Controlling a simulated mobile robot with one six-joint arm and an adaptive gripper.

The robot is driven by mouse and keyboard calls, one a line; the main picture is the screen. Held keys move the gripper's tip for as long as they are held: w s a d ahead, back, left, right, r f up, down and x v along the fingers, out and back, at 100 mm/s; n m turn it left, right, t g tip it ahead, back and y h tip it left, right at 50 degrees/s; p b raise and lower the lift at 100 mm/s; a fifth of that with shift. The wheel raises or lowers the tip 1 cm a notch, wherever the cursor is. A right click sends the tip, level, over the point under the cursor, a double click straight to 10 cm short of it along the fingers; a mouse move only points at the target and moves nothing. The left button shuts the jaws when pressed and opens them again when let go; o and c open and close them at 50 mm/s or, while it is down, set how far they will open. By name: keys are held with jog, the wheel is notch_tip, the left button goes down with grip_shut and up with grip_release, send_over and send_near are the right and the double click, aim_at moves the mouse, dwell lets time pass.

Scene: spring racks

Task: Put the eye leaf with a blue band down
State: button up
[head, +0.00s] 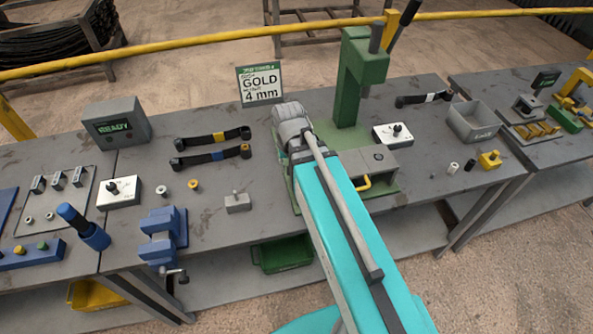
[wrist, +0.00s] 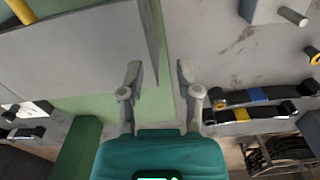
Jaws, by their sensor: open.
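The eye leaf with a blue band (head: 217,155) lies flat on the grey bench, left of the green press. It also shows in the wrist view (wrist: 258,94) at the right, beside the leaf with a yellow band (wrist: 241,114). The yellow-banded leaf (head: 219,136) lies just behind it in the head view. My gripper (wrist: 160,78) is open, with nothing between its fingers, over the edge of the press's green base plate. It is apart from the blue-banded leaf. In the head view my arm hides the fingers.
The green press (head: 352,85) stands behind my arm, with a grey fixture block (head: 372,160) at its base. A white-banded leaf (head: 428,98) lies at the back right, near a grey bin (head: 474,122). A blue vise (head: 162,235) and small bushings (head: 193,185) are at left.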

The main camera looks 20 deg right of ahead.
jog(key=shift+s+d+n, duration=0.35)
jog(key=shift+s+n, duration=0.05)
jog(key=shift+s, duration=0.25)
jog(key=shift+s+d+n, duration=0.35)
jog(key=shift+s+n, duration=0.05)
jog(key=shift+s, duration=0.2)
dwell(0.4)
